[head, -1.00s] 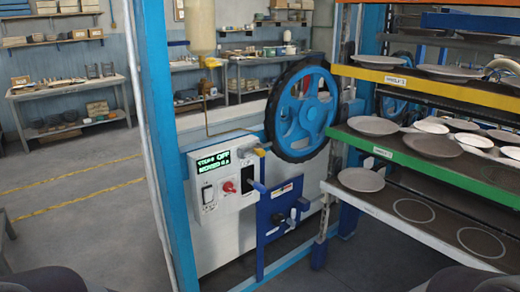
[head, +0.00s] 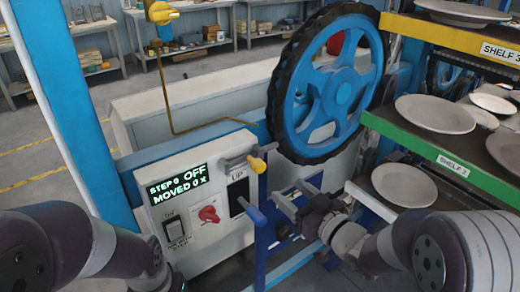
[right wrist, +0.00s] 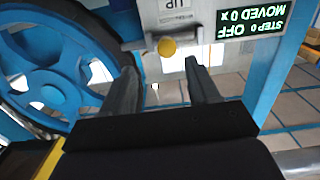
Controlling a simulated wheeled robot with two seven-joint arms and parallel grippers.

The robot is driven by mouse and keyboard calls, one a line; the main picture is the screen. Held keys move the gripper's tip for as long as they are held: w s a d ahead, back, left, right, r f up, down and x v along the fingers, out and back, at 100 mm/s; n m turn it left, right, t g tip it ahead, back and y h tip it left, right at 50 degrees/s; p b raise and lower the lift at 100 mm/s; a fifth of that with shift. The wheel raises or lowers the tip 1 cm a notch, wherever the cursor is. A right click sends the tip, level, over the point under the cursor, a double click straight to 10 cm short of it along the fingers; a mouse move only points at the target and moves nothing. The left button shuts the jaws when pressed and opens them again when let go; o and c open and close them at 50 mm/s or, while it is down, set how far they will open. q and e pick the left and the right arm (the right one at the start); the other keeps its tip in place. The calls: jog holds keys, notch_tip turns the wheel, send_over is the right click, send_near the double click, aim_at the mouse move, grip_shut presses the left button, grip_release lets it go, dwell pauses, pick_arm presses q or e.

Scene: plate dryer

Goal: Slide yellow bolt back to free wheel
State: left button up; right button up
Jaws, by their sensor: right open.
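The yellow bolt knob (head: 257,165) sits at the right end of a grey bar at the upper right edge of the white control box. The blue wheel (head: 308,128) with a black toothed rim stands just right of it, and the knob end is close to the rim. My right gripper (head: 288,194) is open and empty, below and right of the knob. In the right wrist view the yellow knob (right wrist: 166,47) shows just beyond and between the two open fingertips, apart from them. My left arm shows at lower left, but its gripper is out of view.
The control box (head: 208,248) has a display reading OFF, a switch and a red knob (head: 208,214). Shelves with plates (head: 437,113) stand close on the right.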

aim_at(262, 169)
jog(key=x, duration=0.3)
jog(key=r+p+x, duration=0.1)
jog(key=x, duration=0.6)
jog(key=shift+s+a+r+p, duration=0.2)
jog(key=shift+a+p, duration=0.1)
jog(key=shift+a, duration=0.1)
jog(key=shift+w+a, duration=0.25)
jog(key=shift+a, duration=0.05)
jog(key=shift+w+a, duration=0.15)
jog(key=shift+w, duration=0.1)
jog(key=shift+w+a+f, duration=0.1)
jog(key=shift+w, duration=0.15)
jog(key=shift+s, duration=0.1)
grip_shut()
jog(key=shift+s+a, duration=0.15)
jog(key=shift+a, duration=0.05)
jog(key=s+a, duration=0.1)
jog(key=s+a+b, duration=0.1)
jog(key=a, duration=0.1)
jog(key=shift+s, duration=0.1)
jog(key=shift+c, duration=1.4)
grip_release()
jog(key=shift+o, duration=1.4)
jog(key=shift+a, duration=0.1)
pick_arm(q)
jog(key=shift+s+a+r, duration=0.1)
jog(key=shift+s+r, duration=0.25)
jog(key=shift+s, duration=0.15)
